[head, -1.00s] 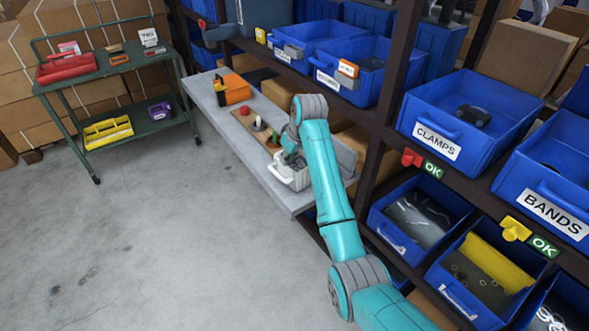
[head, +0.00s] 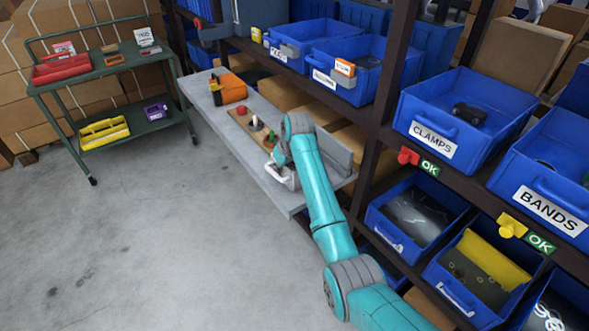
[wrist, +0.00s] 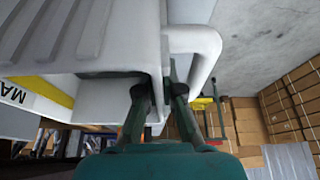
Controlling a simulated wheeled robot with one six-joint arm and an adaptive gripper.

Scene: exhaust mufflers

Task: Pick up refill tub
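The refill tub seems to be the white tub (head: 284,178) near the front end of the grey bench, partly hidden by my arm in the head view. In the wrist view the white tub (wrist: 80,40) fills the upper left, with a ribbed wall and a looped handle (wrist: 200,42). My gripper (head: 281,161) is right at the tub. In the wrist view its two fingers (wrist: 160,92) stand on either side of a white edge of the tub. Their tips are partly hidden, so I cannot tell whether they press on it.
The bench (head: 222,124) also holds an orange-and-black item (head: 233,89) and a board with small red and white pieces. Blue bins, one labelled CLAMPS (head: 432,140), fill the rack at right. A green cart (head: 110,70) stands at far left. The floor between is clear.

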